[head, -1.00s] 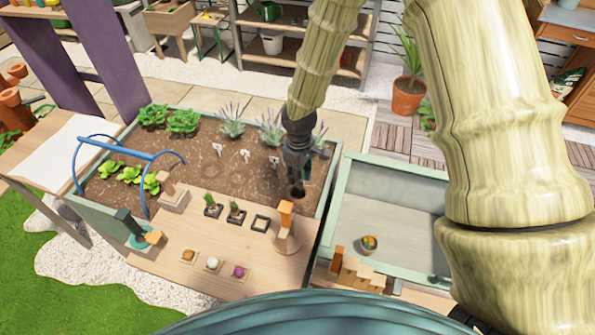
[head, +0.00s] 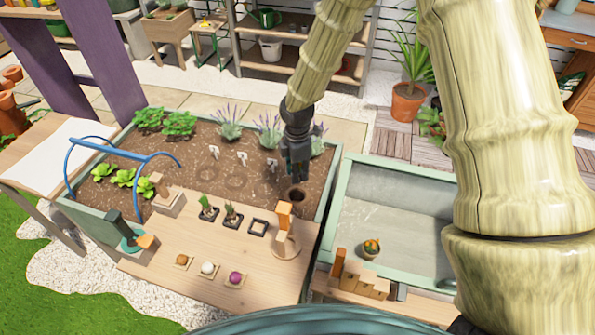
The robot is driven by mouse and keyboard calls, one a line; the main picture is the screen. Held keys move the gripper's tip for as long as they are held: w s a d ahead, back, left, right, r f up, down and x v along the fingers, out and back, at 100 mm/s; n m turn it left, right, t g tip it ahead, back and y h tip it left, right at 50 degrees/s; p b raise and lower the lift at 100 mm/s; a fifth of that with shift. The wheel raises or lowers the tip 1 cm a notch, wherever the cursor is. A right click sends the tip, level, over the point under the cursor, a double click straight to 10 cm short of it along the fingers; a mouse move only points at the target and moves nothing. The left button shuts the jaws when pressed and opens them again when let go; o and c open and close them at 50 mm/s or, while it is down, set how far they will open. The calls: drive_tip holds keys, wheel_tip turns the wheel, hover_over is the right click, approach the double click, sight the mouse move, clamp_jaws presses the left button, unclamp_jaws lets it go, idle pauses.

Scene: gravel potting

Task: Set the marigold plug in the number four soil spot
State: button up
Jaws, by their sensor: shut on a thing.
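My gripper (head: 299,178) points down just above the dark round hole (head: 296,195) at the right end of the row of soil spots. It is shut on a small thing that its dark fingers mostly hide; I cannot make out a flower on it. Three shallow rings lie to the left of the hole, one of them here (head: 236,180), with white number markers (head: 242,158) behind them. A marker behind the hole is hidden by my gripper.
A blue-handled frame (head: 120,152) stands at the planter's left. An orange-topped wooden post (head: 284,214) stands close in front of the hole. Several bulbs (head: 207,269) sit on the wooden board.

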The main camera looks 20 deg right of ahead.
drive_tip(key=shift+f+b, duration=2.25)
drive_tip(key=shift+f, duration=1.45)
drive_tip(key=shift+f+b, duration=0.6)
drive_tip(key=shift+f, duration=0.6)
drive_tip(key=o, duration=1.3)
drive_tip(key=shift+c, duration=0.2)
drive_tip(key=shift+r+p, duration=3.55)
drive_tip(key=shift+r, duration=0.95)
